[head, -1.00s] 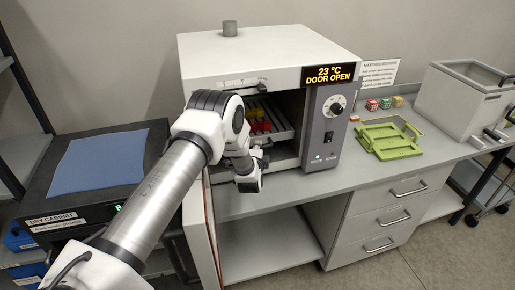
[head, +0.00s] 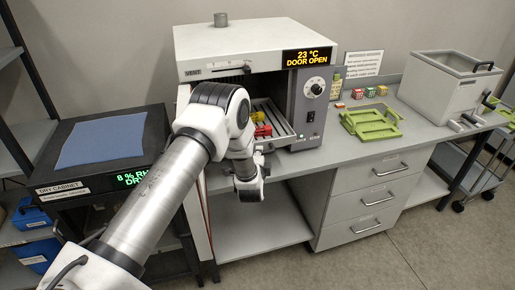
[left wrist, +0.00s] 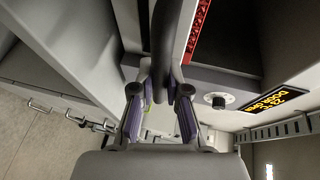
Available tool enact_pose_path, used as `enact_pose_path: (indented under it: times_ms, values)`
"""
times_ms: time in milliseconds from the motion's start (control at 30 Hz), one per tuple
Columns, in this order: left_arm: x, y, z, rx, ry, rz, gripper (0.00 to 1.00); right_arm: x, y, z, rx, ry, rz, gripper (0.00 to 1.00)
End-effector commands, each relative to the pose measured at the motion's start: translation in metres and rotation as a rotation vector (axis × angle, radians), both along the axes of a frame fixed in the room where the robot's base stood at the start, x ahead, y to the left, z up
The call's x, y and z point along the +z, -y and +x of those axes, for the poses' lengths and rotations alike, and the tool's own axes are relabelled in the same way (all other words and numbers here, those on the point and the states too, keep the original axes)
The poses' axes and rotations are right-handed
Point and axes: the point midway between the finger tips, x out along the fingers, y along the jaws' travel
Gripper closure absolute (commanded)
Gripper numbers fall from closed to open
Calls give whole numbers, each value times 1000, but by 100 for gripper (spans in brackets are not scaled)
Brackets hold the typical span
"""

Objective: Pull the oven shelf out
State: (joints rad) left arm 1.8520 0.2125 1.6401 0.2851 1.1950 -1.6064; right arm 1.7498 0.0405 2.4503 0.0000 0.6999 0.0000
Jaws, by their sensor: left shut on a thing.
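The oven (head: 255,45) stands on the bench with its door open and its display reading 23 °C, DOOR OPEN. The shelf (head: 286,122) sticks partly out of the oven's front, with red and yellow pieces (head: 262,130) on it. My left gripper (head: 262,155) is at the shelf's front edge, and my own wrist hides much of the grip. In the left wrist view its fingers (left wrist: 161,88) are closed on the dark shelf handle (left wrist: 162,35). A red lattice piece (left wrist: 198,30) shows beside the handle there. My right gripper is not in view.
The open oven door (head: 196,215) hangs at the left of the opening, close to my left arm. A green carrier (head: 370,124) and small coloured blocks (head: 370,92) are on the bench at right. A grey bin (head: 440,88) stands further right.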

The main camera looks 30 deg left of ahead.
Motion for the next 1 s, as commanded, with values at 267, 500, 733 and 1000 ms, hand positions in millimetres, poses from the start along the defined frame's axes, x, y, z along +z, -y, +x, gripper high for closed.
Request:
enact_pose_path:
  times_ms: [267,500,733,1000]
  values:
    - [-1,26,-25,6,-4,-2,100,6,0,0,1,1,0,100]
    - [-2,32,-31,7,-4,-3,100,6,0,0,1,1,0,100]
    - [-2,32,-31,7,-4,-3,100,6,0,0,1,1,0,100]
    - [-1,32,-29,4,-1,-2,60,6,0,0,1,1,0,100]
